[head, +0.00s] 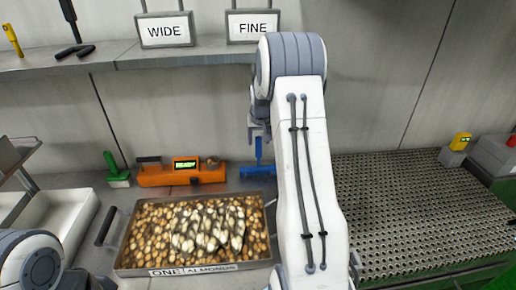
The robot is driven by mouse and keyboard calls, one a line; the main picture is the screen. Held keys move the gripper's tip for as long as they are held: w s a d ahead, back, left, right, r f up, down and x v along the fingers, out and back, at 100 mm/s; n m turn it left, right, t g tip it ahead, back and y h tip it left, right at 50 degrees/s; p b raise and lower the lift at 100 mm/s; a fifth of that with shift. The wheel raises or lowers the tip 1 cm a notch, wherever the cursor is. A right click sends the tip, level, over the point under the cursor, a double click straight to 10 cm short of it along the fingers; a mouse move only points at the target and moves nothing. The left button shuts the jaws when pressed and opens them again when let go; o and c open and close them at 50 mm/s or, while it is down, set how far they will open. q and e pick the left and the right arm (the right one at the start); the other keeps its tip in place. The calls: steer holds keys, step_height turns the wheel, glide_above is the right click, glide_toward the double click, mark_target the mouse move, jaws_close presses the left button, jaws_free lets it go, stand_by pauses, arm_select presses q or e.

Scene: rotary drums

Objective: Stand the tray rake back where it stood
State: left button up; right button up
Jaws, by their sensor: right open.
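The blue tray rake (258,170) stands at the back of the counter, just right of the orange device, with its head low and its handle upright. My right gripper (258,136) is open at the top of the rake's handle, and the arm hides part of that area. I cannot tell whether the fingers touch the handle. The arm also covers the rake head's right end. My left arm (30,262) shows only at the lower left corner; its gripper is out of view.
A tray of almonds (180,271) lies in front of the rake. Left of the rake are an orange device (155,177) with a lit display and a green brush (115,170). A perforated deck (415,200) is at right. A shelf (150,52) with signs hangs above.

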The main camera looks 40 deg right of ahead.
steer(key=s+a+r+n+y, duration=0.1)
steer(key=s+a+r+n, duration=0.2)
steer(key=a, duration=1)
steer(key=s+a+r+n+y, duration=0.1)
steer(key=s+a+r+n, duration=0.15)
steer(key=a, duration=1.05)
steer(key=s+a+r+n+g+y, duration=0.15)
steer(key=s+a+n, duration=0.25)
steer(key=s+a, duration=0.75)
steer(key=s+a+f+n+g, duration=0.1)
steer(key=s+a+n, duration=0.1)
steer(key=s, duration=0.6)
steer(key=s+a+n+g, duration=0.1)
steer(key=s+a+n, duration=0.1)
steer(key=s, duration=0.7)
steer(key=shift+a+f, duration=0.2)
steer(key=shift+f, duration=0.15)
